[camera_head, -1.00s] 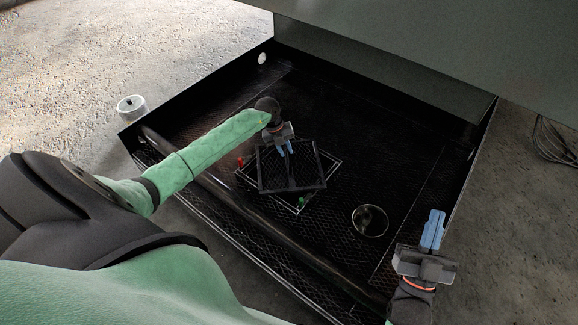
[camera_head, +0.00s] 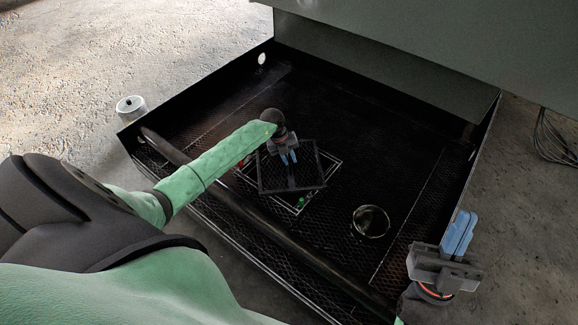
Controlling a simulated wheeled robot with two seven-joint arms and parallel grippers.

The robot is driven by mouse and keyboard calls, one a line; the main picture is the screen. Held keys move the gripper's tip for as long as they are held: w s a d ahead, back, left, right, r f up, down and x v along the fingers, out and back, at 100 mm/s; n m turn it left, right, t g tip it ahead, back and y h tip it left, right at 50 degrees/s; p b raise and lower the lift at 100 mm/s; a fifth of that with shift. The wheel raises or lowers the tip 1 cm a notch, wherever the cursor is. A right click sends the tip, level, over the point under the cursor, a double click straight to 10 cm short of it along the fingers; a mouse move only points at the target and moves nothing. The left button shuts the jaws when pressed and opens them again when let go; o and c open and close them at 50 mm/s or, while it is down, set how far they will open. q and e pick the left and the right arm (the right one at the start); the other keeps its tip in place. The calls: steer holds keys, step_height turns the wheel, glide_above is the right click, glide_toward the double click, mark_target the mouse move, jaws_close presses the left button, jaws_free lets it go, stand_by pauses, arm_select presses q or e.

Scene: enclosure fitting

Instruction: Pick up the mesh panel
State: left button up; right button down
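The mesh panel (camera_head: 272,181) is a dark square with a thin frame and a bar across its middle. It lies over a larger pale-edged outline on the floor of the black tray (camera_head: 390,112), turned slightly against it. My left gripper (camera_head: 289,158) is over the far half of the panel, pointing down, with a narrow gap between its blue fingertips. It looks empty; whether the fingertips touch the panel is not clear. My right gripper (camera_head: 459,232) is at the tray's right near corner, with its blue fingers together and nothing between them.
A red marker (camera_head: 240,163) and a green marker (camera_head: 301,202) are by the panel. A round ring-like object (camera_head: 370,221) lies to the right. A dark tube (camera_head: 262,226) runs along the near side. A large grey panel (camera_head: 420,50) overhangs the back. A white roll (camera_head: 130,108) stands outside.

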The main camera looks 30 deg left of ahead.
arm_select(q)
jaws_close()
stand_by(1.3)
